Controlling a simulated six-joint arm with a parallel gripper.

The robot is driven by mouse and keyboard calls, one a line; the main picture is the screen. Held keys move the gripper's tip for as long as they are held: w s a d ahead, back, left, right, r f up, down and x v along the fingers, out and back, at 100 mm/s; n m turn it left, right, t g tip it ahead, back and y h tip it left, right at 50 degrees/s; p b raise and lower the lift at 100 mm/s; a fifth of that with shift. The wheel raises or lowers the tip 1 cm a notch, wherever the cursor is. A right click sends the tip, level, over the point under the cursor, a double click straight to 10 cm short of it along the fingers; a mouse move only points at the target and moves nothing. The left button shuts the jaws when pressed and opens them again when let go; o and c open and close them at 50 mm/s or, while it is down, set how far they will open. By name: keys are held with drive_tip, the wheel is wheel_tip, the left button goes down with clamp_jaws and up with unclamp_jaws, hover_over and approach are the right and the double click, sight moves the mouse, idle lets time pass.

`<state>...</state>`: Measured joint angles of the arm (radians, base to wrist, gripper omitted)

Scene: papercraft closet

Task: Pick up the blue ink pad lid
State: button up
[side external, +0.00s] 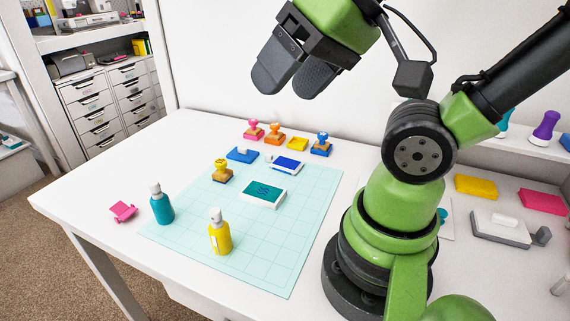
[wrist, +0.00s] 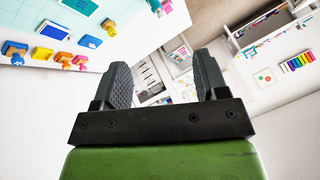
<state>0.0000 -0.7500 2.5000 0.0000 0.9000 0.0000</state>
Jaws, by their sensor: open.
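The blue ink pad lid (side external: 242,155) lies on the table at the back edge of the pale teal grid mat, left of an open white ink pad with a blue surface (side external: 286,164). In the wrist view the lid (wrist: 89,41) is small at the upper left, beside the open blue pad (wrist: 54,32). My gripper (side external: 288,84) is open and empty, high above the back of the table and well apart from the lid. Its two dark fingers (wrist: 162,75) are spread in the wrist view, with the room between them.
Stamps in pink (side external: 252,131), orange (side external: 274,135) and blue (side external: 320,146) and a yellow pad (side external: 297,144) line the back. A yellow stamp (side external: 221,171), teal pad (side external: 264,192), teal bottle (side external: 161,206) and yellow bottle (side external: 219,236) stand nearer.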

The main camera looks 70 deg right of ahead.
drive_tip(key=o, duration=0.4)
